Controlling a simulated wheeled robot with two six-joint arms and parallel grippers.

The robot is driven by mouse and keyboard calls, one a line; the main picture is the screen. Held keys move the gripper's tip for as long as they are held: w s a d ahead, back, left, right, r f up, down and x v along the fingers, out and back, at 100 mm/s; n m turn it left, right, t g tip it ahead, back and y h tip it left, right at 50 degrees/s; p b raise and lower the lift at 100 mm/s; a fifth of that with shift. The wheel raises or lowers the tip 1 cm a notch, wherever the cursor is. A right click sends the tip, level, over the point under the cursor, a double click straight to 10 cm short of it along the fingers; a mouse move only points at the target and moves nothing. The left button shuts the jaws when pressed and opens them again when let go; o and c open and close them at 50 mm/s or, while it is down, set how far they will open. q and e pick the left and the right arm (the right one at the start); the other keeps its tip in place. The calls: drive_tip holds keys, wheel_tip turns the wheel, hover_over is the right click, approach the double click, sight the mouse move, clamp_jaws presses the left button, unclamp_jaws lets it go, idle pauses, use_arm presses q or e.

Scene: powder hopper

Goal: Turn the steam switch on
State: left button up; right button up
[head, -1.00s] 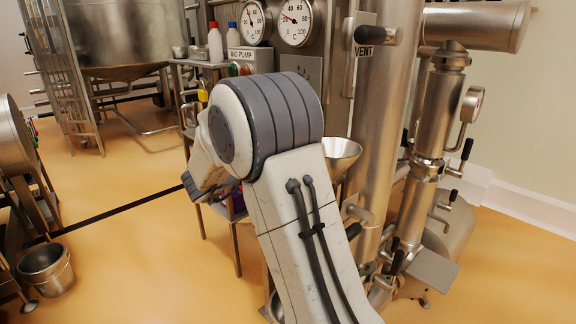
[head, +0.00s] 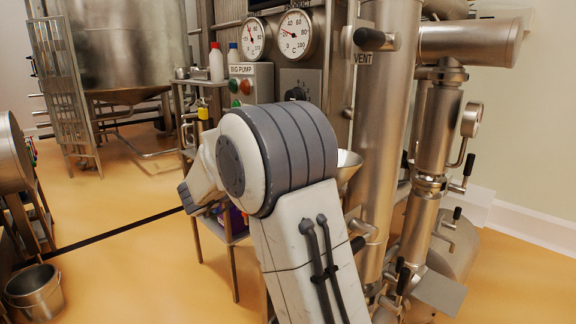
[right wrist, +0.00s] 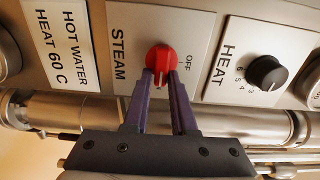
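The steam switch is a red knob (right wrist: 160,58) on a pale plate lettered STEAM, with OFF marked to its right. It shows in the right wrist view; I cannot make it out in the head view. The purple fingers of my right gripper (right wrist: 161,77) reach up to the knob, one on each side of its lower part. The gap between them is narrow, and I cannot tell whether they press on it. In the head view my right arm hides its own gripper. My left gripper is in neither view.
A black HEAT knob (right wrist: 267,73) sits right of the switch, and a HOT WATER label (right wrist: 62,42) sits left. A metal pipe (right wrist: 235,122) runs below the panel. The head view shows two dials, the BIG PUMP box (head: 250,84), a vertical column (head: 378,130) and a bucket (head: 34,290).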

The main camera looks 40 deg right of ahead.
drive_tip(key=shift+o, duration=1.2)
drive_tip(key=a, duration=1)
drive_tip(key=shift+s+a+p, duration=0.2)
drive_tip(key=shift+s+p, duration=0.2)
